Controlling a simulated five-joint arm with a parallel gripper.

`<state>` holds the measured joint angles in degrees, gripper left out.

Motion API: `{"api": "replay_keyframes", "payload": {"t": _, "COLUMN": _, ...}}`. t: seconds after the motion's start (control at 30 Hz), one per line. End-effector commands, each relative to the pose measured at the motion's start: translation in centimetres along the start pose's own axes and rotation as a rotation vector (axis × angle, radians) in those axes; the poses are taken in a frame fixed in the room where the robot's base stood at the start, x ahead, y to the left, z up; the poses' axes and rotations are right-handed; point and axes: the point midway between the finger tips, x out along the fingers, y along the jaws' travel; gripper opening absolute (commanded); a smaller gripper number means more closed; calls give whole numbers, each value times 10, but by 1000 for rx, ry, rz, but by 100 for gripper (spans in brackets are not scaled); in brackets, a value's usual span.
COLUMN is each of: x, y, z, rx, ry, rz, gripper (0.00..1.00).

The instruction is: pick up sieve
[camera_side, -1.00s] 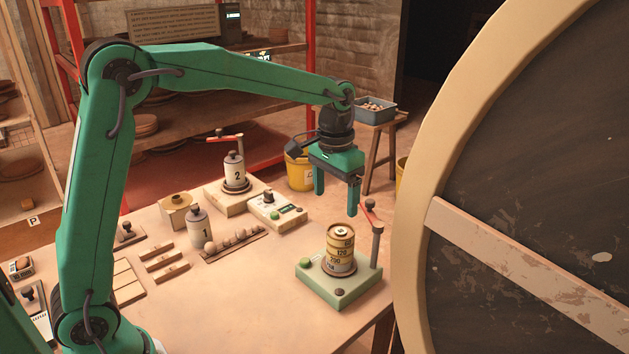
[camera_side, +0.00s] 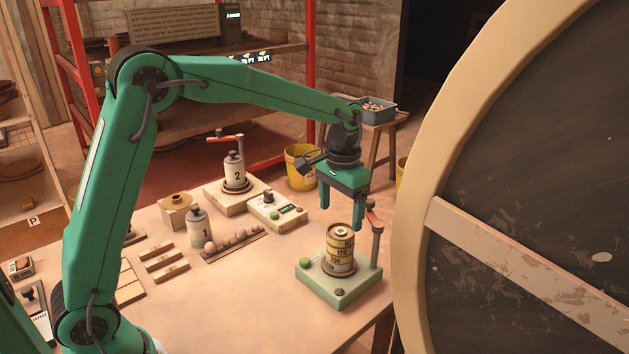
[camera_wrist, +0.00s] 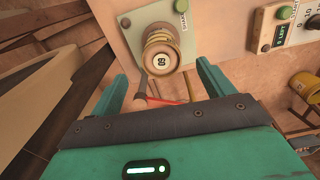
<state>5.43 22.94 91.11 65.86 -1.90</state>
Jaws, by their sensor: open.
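The sieve stack (camera_side: 340,248) is a column of brass-coloured rings with dark number labels, upright on a pale green shaker base (camera_side: 318,285). In the wrist view the stack (camera_wrist: 161,52) shows from above, its top marked with a dark number. My gripper (camera_side: 340,215) is open and empty, with its fingers pointing down just above the top of the stack. In the wrist view the stack lies ahead of my gripper (camera_wrist: 160,85), a little beyond the fingertips and not between them. Which ring is the sieve meant I cannot tell.
A post with a red lever (camera_side: 375,232) stands at the base's right, close to my gripper. A large round wheel (camera_side: 520,180) fills the right side.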

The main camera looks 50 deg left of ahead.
Motion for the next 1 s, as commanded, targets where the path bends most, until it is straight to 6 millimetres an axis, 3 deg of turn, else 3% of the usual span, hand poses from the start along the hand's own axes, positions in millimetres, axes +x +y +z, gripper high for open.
{"api": "replay_keyframes", "payload": {"t": 0.5, "x": 47, "y": -1, "z": -1, "rx": 0, "ry": -2, "rz": 0, "gripper": 81}}
{"api": "replay_keyframes", "payload": {"t": 1.0, "x": 52, "y": -1, "z": -1, "rx": 0, "ry": 0, "rz": 0, "gripper": 81}}
